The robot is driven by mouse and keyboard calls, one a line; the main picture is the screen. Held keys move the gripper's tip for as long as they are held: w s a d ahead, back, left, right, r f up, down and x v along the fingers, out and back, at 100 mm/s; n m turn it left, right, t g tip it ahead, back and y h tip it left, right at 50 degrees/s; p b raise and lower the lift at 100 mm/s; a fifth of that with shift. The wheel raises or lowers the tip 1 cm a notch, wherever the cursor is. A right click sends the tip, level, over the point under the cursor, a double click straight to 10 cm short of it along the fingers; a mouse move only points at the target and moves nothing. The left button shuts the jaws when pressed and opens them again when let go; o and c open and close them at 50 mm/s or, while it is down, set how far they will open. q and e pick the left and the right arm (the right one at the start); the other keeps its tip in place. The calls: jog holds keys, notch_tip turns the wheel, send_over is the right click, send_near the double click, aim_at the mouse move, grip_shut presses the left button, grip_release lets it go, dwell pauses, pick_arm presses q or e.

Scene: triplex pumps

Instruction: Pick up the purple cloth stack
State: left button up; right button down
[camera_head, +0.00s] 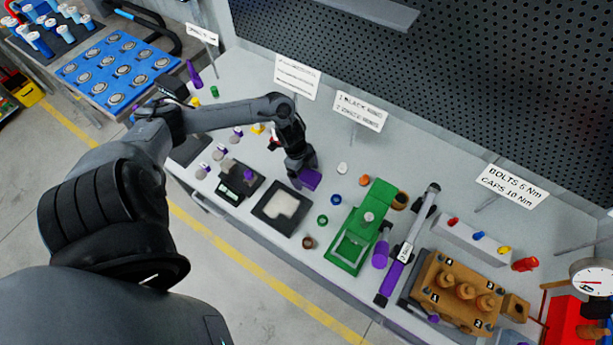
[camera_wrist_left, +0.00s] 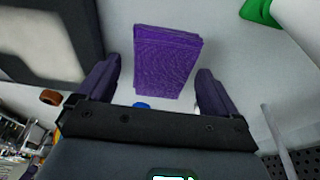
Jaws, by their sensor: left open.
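The purple cloth stack (camera_head: 311,179) is a small folded block on the grey bench, just right of the black tray's upper corner. In the left wrist view the purple cloth stack (camera_wrist_left: 167,62) lies ahead, its near end reaching between the fingertips. My left gripper (camera_head: 301,177) is open and right over the stack in the head view. In the left wrist view my left gripper (camera_wrist_left: 152,80) has one finger on each side of the stack, with gaps visible on both sides. No grip on it shows. My right gripper is not in view.
A black tray (camera_head: 262,211) with a pale pad lies to the left. A green fixture (camera_head: 344,249) stands to the right. Small coloured rings, including a blue one (camera_head: 335,200), lie close by. Sign cards (camera_head: 297,77) and a pegboard wall (camera_head: 430,60) are behind.

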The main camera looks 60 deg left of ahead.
pick_arm(q)
jog(key=shift+f, duration=0.25)
jog(key=c, duration=1.1)
